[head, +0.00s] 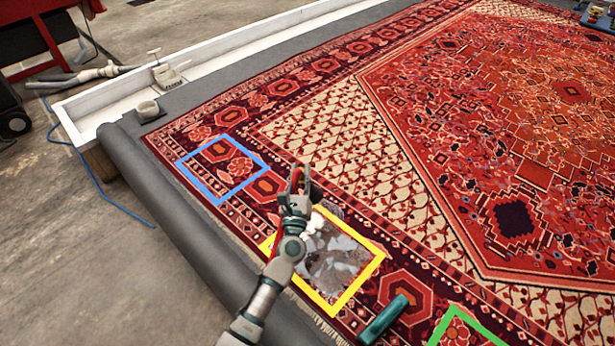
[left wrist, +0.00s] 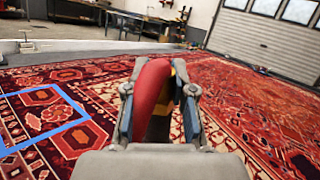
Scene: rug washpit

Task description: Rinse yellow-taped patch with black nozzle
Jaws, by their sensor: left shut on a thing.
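The yellow-taped patch (head: 335,258) is on the rug near its front edge. Grey and whitish soiling covers most of the inside of the yellow frame. My left gripper (head: 300,180) is above the rug, just beyond the patch's upper left corner in the head view, and my forearm hides part of the frame's left side. The gripper is shut on a curved red thing (left wrist: 151,97) with a black and yellow part behind it. I cannot tell whether this is the black nozzle. My right gripper is not in view.
Blue tape (head: 222,170) and green tape (head: 465,325) frame other patches. A teal object (head: 384,320) lies between the yellow and green frames. A grey roll (head: 185,215) runs along the rug's edge. A pale curb (head: 85,110) bears grey fittings, with a blue hose (head: 95,175) beside it.

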